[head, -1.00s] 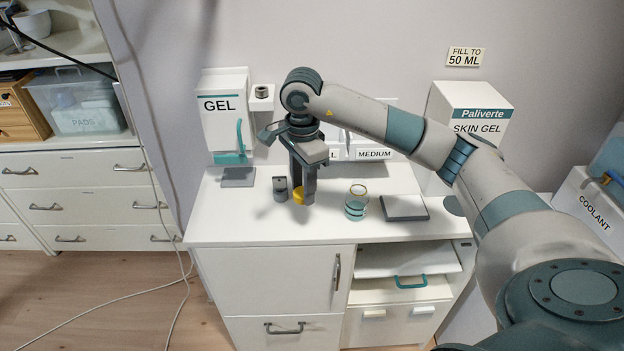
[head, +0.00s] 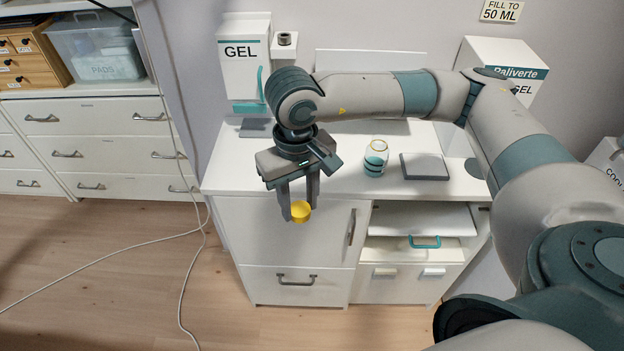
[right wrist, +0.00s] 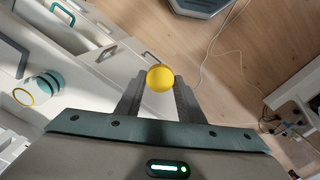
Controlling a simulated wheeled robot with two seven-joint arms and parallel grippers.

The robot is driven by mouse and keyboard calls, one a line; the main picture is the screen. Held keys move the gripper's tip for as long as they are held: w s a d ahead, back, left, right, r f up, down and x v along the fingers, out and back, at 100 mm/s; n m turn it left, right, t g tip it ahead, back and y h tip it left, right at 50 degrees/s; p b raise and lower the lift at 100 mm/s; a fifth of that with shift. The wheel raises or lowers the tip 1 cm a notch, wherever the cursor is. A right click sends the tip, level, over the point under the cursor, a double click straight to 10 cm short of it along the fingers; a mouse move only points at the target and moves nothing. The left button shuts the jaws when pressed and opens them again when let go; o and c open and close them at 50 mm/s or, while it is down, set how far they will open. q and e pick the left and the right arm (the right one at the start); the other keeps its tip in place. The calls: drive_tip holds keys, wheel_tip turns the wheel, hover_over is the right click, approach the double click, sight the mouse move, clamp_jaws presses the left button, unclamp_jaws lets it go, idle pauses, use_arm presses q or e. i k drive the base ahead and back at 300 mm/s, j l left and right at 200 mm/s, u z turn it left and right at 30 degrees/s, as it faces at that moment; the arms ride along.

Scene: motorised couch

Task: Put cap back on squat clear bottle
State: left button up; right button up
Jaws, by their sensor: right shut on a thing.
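The squat clear bottle (head: 376,158) stands upright and open on the white counter, with teal bands on it and a gold-coloured rim. It also shows in the right wrist view (right wrist: 38,88) at the left. The yellow cap (head: 300,211) is between the fingertips of my right gripper (head: 299,205), which is shut on it. In the right wrist view the cap (right wrist: 160,78) sits at the finger ends. The gripper points down in front of the counter's front edge, left of the bottle and apart from it. My left gripper is not in view.
A grey pad (head: 425,167) lies right of the bottle. The GEL dispenser (head: 245,65) is on the wall at the back left, and a Paliverte box (head: 505,68) stands at the back right. The cabinet's open shelf (head: 420,220) is below the counter. The counter around the bottle is mostly clear.

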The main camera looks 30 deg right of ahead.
sight(376, 157)
drive_tip(key=z, duration=1.6)
drive_tip(key=k+j, duration=0.45)
drive_tip(key=j, duration=0.15)
drive_tip(key=z, duration=0.05)
